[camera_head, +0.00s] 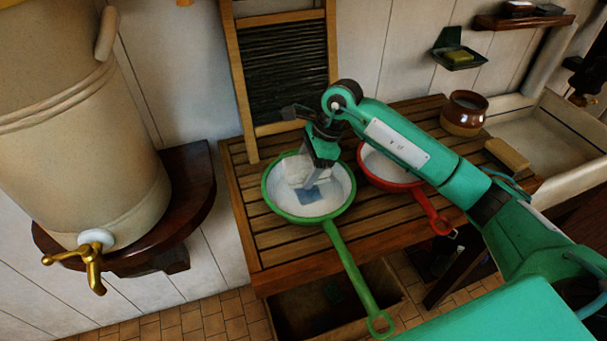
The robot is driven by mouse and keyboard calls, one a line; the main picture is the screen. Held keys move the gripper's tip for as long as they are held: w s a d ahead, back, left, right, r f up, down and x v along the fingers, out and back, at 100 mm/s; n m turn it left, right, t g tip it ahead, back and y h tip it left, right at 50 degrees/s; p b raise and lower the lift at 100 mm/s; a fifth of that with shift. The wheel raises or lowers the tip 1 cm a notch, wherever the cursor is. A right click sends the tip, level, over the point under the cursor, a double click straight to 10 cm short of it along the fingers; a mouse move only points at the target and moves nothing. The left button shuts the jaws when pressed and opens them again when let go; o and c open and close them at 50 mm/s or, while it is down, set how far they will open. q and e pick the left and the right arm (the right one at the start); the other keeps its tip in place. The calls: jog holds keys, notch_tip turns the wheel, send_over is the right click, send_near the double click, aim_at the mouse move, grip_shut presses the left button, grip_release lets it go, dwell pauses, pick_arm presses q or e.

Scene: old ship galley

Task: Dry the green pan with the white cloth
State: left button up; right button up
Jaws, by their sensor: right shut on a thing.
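The green pan (342,202) lies on the slatted wooden board, its long green handle pointing down and to the right past the board's front edge. Its inside is white, with a bluish patch on the bottom. My right gripper (309,172) reaches in from the right and points down into the pan. It is shut on the white cloth (297,169), which is bunched at the jaws inside the pan, at the left of its middle. The jaws partly hide the cloth, and I cannot tell how firmly it touches the pan. My left gripper is not in view.
A red pan (413,186) sits right of the green one, partly under my right arm. A brown jar (465,113) and a tan block (507,154) are further right, by a sink (553,134). A washboard (285,70) stands behind. A big urn (75,125) with a brass tap is at left.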

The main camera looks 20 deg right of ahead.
jog(key=shift+w+d+r+p, duration=0.1)
jog(key=shift+r+p, duration=0.05)
jog(key=shift+r, duration=0.45)
jog(key=shift+w+r+p, duration=0.1)
jog(key=shift+r+p, duration=0.05)
jog(key=shift+r, duration=0.45)
jog(key=shift+s+r, duration=0.1)
jog(key=shift+r, duration=0.35)
jog(key=shift+f, duration=0.1)
